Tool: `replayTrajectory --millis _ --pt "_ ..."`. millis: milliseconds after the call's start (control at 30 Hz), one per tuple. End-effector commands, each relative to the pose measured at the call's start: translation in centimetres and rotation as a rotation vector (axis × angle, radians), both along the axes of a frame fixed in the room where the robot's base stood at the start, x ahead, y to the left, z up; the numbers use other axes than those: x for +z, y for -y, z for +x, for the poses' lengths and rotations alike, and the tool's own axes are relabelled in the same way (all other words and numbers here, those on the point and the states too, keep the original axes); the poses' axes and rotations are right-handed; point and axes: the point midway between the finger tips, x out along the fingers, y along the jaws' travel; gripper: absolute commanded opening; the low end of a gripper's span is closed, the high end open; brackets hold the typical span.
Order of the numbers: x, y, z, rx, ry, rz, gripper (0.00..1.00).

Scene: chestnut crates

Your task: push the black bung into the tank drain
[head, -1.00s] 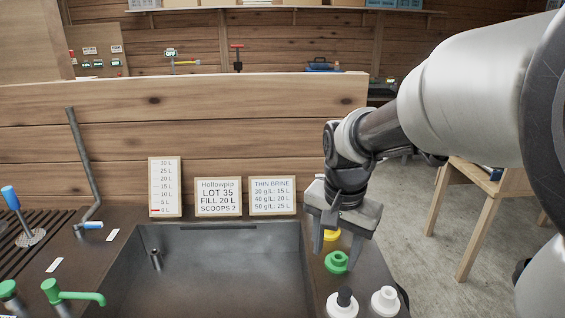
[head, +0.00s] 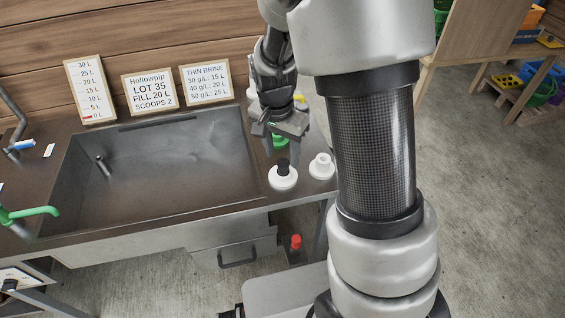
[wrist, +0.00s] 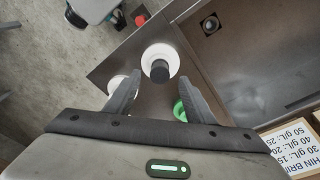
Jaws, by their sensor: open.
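The black bung (head: 282,167) stands upright in a round white holder (head: 283,181) on the counter right of the tank. In the wrist view the bung (wrist: 160,71) shows ahead of my fingertips, roughly between their lines. My gripper (head: 268,131) is open and empty, above the counter just behind the bung; its two fingers (wrist: 157,80) are apart in the wrist view. The metal tank (head: 160,185) is left of it.
A white holder (head: 321,167) stands right of the bung, a green piece (head: 279,142) behind it, and a yellow piece (head: 299,98) farther back. Signs (head: 149,91) stand behind the tank. A green tap (head: 30,213) is at the left. A red-topped item (head: 296,243) is below the counter.

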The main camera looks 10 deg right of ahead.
Motion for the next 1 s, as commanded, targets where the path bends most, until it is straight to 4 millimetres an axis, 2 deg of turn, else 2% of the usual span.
replayTrajectory --millis 33,100,300,667,767,933,967,1000 --pt "-1.2 0.1 0.0 0.0 -0.004 -0.001 0.49" --pt "-2.3 0.2 0.1 0.0 -0.004 -0.001 0.49" --pt "-4.2 0.4 0.3 -0.001 -0.001 -0.001 0.49" --pt "-4.6 0.4 0.4 0.0 0.001 0.001 0.49" --pt "-4.6 0.4 0.4 0.0 0.001 0.001 0.36" --pt "-4.6 0.4 0.4 0.0 0.001 0.001 0.07" --pt "-4.6 0.4 0.4 0.0 0.001 0.001 0.04" --pt "-4.6 0.4 0.4 0.0 0.001 0.0 0.2"
